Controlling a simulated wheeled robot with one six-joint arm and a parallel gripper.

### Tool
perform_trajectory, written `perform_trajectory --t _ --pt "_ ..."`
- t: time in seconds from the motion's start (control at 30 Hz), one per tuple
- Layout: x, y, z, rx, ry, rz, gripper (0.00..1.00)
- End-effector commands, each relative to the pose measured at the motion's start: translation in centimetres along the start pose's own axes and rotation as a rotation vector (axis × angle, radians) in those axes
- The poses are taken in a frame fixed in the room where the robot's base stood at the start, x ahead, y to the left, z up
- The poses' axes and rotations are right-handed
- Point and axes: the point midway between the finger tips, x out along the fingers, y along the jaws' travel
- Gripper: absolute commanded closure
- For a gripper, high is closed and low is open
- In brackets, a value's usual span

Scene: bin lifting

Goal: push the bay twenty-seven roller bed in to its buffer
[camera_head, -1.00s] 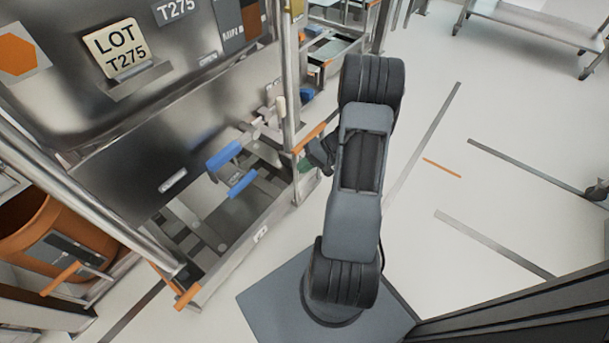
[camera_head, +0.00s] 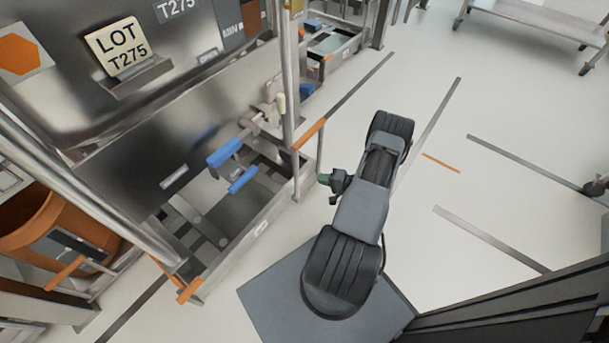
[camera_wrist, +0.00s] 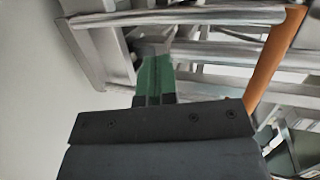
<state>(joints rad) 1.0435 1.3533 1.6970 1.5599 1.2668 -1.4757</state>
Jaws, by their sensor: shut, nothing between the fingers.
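A low metal bed frame (camera_head: 250,246) stands on the floor under a large steel bin (camera_head: 75,85) with a LOT T275 plate. I take it for the roller bed; no bay number is legible. It has an orange bar at its far right corner (camera_head: 309,134) and another at its near corner (camera_head: 188,290). My gripper (camera_head: 323,178) is shut and empty, just right of the far right corner; contact cannot be told. In the wrist view its green fingers (camera_wrist: 154,78) are together, left of an orange bar (camera_wrist: 273,62) and in front of metal rails.
Blue-handled parts (camera_head: 225,153) sit above the bed frame. Metal uprights (camera_head: 287,80) stand at its corners. An orange drum (camera_head: 45,225) is at the left. Open floor (camera_head: 480,190) with dark line markings lies right of my arm.

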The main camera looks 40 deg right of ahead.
Motion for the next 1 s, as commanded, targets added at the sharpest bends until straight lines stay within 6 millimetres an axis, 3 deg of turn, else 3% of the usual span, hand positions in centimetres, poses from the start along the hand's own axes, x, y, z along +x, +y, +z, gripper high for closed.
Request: perform_trajectory --t 0.2,0.4,0.63,1.0 --pt "4.1 0.2 0.1 -0.001 -0.003 0.001 1.0" --pt "6.5 -0.6 0.1 -0.001 -0.002 0.001 1.0" --pt "7.8 -1.1 0.0 0.0 -0.001 0.001 1.0" --pt "8.0 -1.2 0.0 0.0 -0.001 0.001 1.0"
